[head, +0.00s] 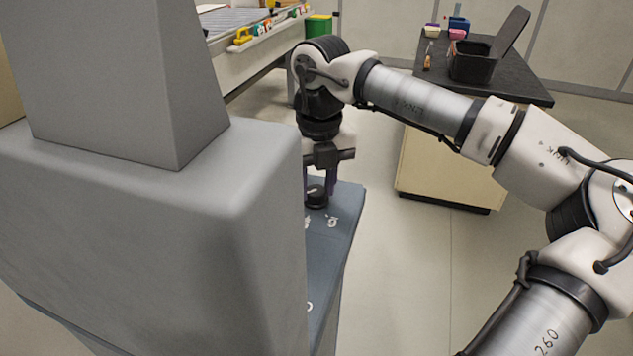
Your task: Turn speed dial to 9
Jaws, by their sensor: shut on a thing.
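The speed dial (316,198) is a small round black knob on the blue-grey top panel (332,241) of the machine. White markings (332,221) lie on the panel in front of the dial; one looks like a 9 or a g, and others are partly hidden. The dial's pointer and its present setting cannot be made out.
The machine's large grey housing (160,220) stands close on the left and hides part of the panel. At the back right is a black-topped cabinet (411,70) with a black open-lidded box (473,62). A workbench (252,62) and a green bin (319,27) stand behind. The floor between is clear.

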